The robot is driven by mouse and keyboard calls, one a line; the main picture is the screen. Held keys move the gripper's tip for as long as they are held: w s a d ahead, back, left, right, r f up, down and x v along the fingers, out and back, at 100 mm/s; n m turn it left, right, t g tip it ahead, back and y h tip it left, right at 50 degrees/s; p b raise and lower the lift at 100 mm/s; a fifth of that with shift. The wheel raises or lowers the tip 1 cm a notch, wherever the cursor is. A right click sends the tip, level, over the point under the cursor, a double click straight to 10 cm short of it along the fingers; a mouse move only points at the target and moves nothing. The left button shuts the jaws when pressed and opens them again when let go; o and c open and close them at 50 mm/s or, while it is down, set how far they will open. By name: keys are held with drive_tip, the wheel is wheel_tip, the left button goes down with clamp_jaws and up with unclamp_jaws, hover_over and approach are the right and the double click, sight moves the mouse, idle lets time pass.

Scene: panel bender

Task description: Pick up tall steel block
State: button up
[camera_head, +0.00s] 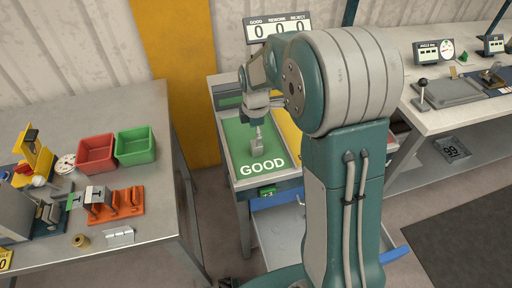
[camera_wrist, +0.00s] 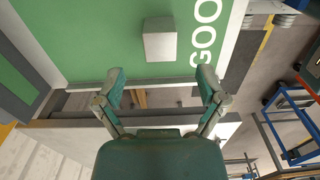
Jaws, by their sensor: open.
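A plain grey steel block (camera_wrist: 160,40) stands on the green GOOD area (camera_wrist: 100,30) in the wrist view, just beside the white lettering. It shows in the head view as a small grey shape (camera_head: 257,147) above the word GOOD. My gripper (camera_wrist: 161,86) is open, its two fingers spread wide with nothing between them. In the wrist view the block lies beyond the fingertips, roughly in line with the gap. In the head view my gripper (camera_head: 257,126) hangs over the green area, partly overlapping the block. I cannot tell its exact height above it.
The green area has a raised pale rim. A yellow area (camera_head: 289,134) adjoins it, partly hidden by my arm. The left table holds a red bin (camera_head: 97,153), a green bin (camera_head: 136,146) and an orange rack (camera_head: 120,208) with a grey block. A GOOD/REWORK/REJECT counter (camera_head: 277,27) reads zeros.

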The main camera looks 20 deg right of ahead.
sight(256, 148)
wheel_tip(256, 148, down, 6)
drive_tip(key=shift+d+r, duration=0.1)
clamp_jaws()
idle(0.4)
